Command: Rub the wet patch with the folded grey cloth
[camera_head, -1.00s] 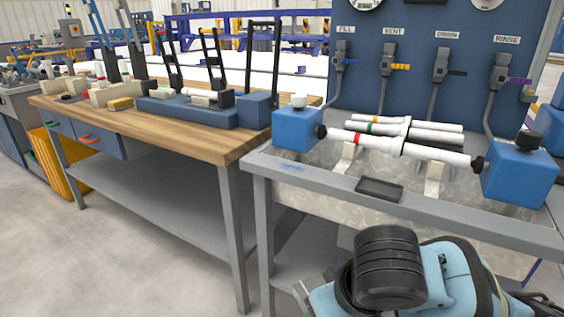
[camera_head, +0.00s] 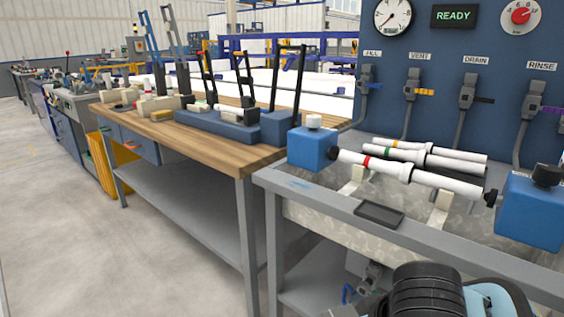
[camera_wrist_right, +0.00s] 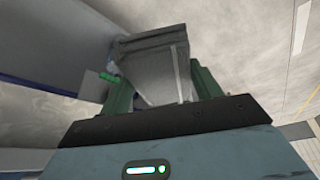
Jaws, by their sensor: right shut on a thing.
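A faint bluish wet patch (camera_head: 298,184) lies on the grey front ledge of the test bench, near its left corner, below the left blue block. In the right wrist view my right gripper (camera_wrist_right: 160,72) is shut on the folded grey cloth (camera_wrist_right: 165,62), which sits between its two green fingers. The gripper and cloth do not show in the head view; only a black and light-blue part of my arm shows at the bottom right. I see no contact between cloth and patch. My left gripper is not in view.
White pipes (camera_head: 415,173) lie behind, between the left blue block (camera_head: 311,150) and the right blue block (camera_head: 528,212). A wooden workbench (camera_head: 205,142) stands to the left. Open floor (camera_head: 80,220) lies at the lower left.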

